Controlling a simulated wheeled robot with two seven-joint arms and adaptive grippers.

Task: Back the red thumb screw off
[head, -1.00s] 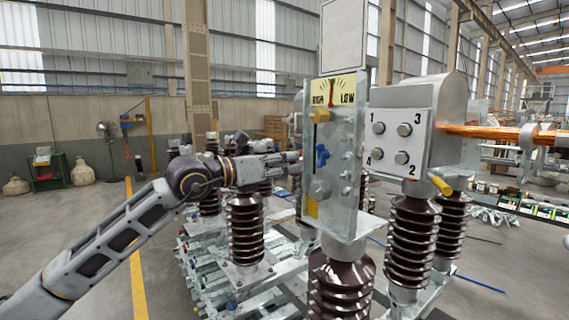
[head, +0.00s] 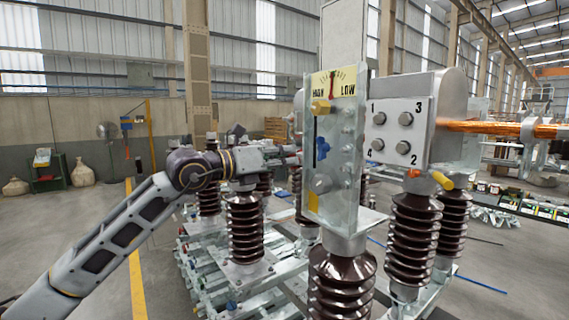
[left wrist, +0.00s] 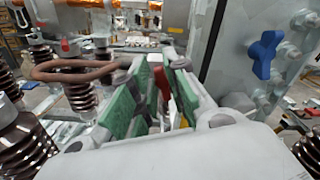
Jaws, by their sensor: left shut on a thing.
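The red thumb screw (left wrist: 162,84) shows as a red piece between the green pads of my left gripper (left wrist: 160,100) in the left wrist view. The gripper is shut on it, and the pads hide much of it. In the head view my left gripper (head: 287,156) reaches from the left to the left edge of the clear panel (head: 350,205); the red screw cannot be made out there. A blue thumb knob (head: 322,150) sits on the panel, to the right of the gripper, and also shows in the left wrist view (left wrist: 265,54). My right gripper is not in view.
A bolted plate (head: 391,147) numbered 1 to 4 stands to the right. Brown ribbed insulators (head: 244,225) stand below and around. Open floor lies at the left.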

